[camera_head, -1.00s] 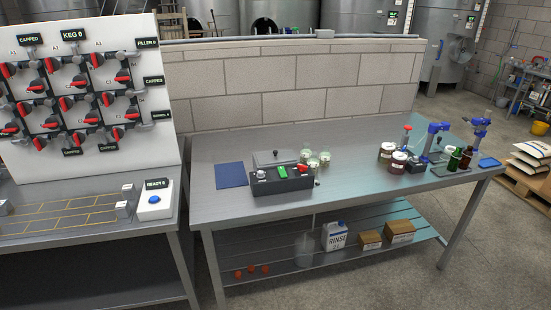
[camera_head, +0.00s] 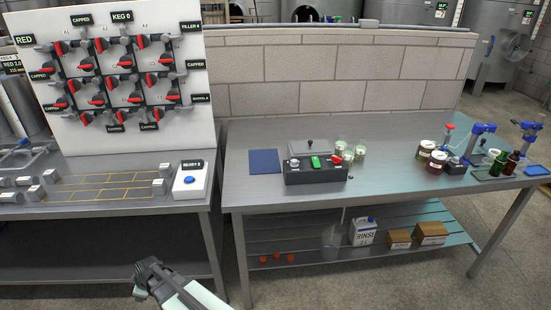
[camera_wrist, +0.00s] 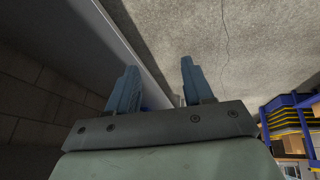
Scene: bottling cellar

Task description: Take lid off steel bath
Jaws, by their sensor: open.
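The steel bath stands on the right-hand bench, behind a dark control box (camera_head: 316,174) with a green display and a red knob. Its grey lid (camera_head: 309,147) with a dark knob lies on top of it; the box hides most of the bath's body. My gripper (camera_head: 147,272) is low at the bottom of the head view, in front of the benches and well away from the bath. In the wrist view my gripper (camera_wrist: 157,85) shows two blue fingers spread apart with nothing between them. The bath is not visible in the wrist view.
A blue mat (camera_head: 264,161) lies left of the bath on bare bench. Several glass jars (camera_head: 347,153) stand close on its right. Brown jars (camera_head: 437,161) and blue-topped devices (camera_head: 483,130) are farther right. A valve panel (camera_head: 125,80) stands at left.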

